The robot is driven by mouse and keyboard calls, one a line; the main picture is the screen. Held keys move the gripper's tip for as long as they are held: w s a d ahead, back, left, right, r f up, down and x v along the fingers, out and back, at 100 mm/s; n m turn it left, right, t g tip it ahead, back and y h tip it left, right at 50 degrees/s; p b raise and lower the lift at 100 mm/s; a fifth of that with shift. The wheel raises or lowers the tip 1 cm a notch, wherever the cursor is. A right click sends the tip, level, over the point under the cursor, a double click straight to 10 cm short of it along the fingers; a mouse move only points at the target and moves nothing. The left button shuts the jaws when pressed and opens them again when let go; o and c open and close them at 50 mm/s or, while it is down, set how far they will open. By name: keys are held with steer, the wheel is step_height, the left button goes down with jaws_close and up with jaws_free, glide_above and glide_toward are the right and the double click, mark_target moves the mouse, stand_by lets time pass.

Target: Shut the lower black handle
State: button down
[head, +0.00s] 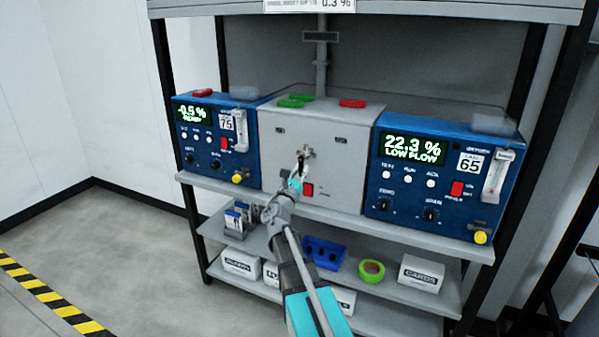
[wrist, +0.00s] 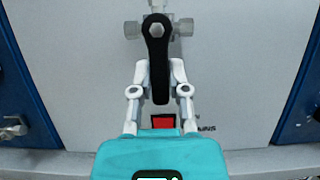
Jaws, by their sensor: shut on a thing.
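The lower black handle (wrist: 158,45) hangs straight down from a metal valve fitting (wrist: 183,27) on the front of a grey panel box (head: 335,140). My gripper (wrist: 161,78) has its two fingers on either side of the handle's lower part and is shut on it. In the head view my gripper (head: 299,172) reaches the middle of the grey box, and the handle there is small and mostly hidden by the fingers.
A red switch (wrist: 163,122) sits just below the handle. Blue analysers stand left (head: 215,140) and right (head: 440,175) of the grey box. The shelf below holds white boxes (head: 421,274), a blue bin (head: 323,252) and green tape (head: 371,270).

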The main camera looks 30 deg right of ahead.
steer(key=c, duration=0.6)
jaws_free()
